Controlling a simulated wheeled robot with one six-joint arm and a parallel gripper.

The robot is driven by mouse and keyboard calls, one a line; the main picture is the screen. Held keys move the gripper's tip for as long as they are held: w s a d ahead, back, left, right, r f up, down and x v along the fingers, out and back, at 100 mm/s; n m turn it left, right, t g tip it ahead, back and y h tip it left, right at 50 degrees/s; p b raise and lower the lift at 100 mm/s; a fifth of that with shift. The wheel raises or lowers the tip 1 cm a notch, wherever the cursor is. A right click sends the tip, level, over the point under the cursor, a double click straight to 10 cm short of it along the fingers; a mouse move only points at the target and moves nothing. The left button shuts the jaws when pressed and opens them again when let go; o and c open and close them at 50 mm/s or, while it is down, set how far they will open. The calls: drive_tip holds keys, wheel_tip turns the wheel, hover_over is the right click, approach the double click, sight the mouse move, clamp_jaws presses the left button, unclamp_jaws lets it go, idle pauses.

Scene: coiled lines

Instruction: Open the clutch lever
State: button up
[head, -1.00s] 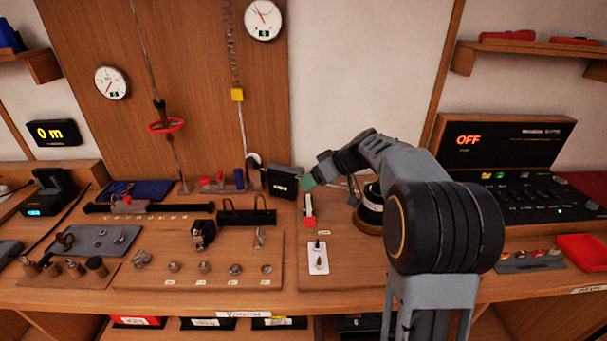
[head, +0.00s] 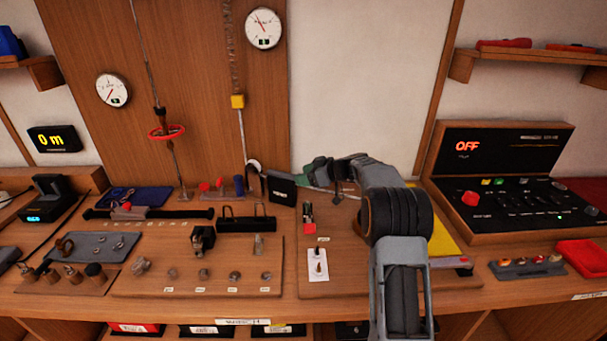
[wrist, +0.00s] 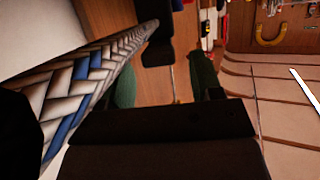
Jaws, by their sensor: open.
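My gripper (head: 318,172) has green fingers and is at the back of the bench, just right of a black box (head: 281,188) with a pale label, which looks like the clutch. The clutch lever cannot be made out clearly in the head view. In the wrist view the green fingers of my gripper (wrist: 163,82) stand apart, with a gap between them. A dark block (wrist: 158,48) shows ahead of that gap, possibly part of the clutch. A thick braided line (wrist: 85,85) with blue flecks runs close along the left toward it. Contact cannot be told.
A red-and-black piece (head: 308,215) and a white plate (head: 318,264) are on the board in front. A yellow panel (head: 443,238) lies right of my arm. A control console (head: 500,185) reads OFF. Hanging lines and a metal rod (head: 243,135) are at left.

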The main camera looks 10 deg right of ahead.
drive_tip(key=shift+w+a+f, duration=0.2)
drive_tip(key=shift+w+a, duration=0.05)
drive_tip(key=shift+a, duration=0.15)
clamp_jaws()
idle(0.4)
